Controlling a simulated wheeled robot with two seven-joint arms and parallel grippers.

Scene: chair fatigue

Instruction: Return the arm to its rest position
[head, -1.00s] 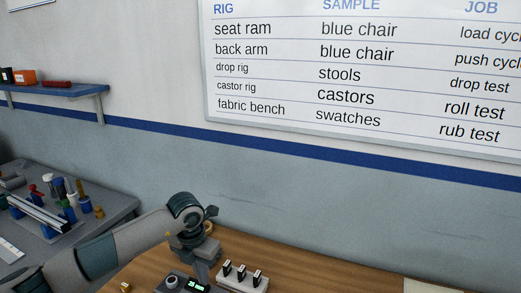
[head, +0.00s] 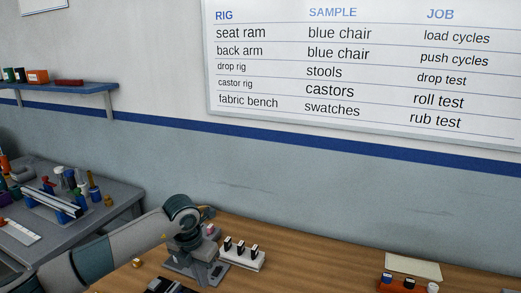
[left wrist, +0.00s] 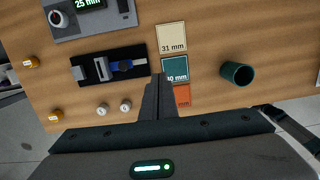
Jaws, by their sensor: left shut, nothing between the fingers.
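My left arm reaches in from the left in the head view, over the wooden bench (head: 330,268). Its gripper (head: 190,246) points down near the bench, left of a white rack. Its fingertips are hard to make out there. In the left wrist view the two dark fingers (left wrist: 158,97) are together, with nothing between them. They are over the bench beside the size cards, between a black clamp with a blue part (left wrist: 118,68) and a green cup (left wrist: 238,74). My right gripper is in neither view.
The white rack (head: 240,259) holds black-topped pieces. A gauge reading 25 mm (left wrist: 92,18), cards (left wrist: 171,38) and small knobs (left wrist: 102,109) lie near the gripper. A cluttered grey table (head: 115,197) stands left. The bench's middle right is clear.

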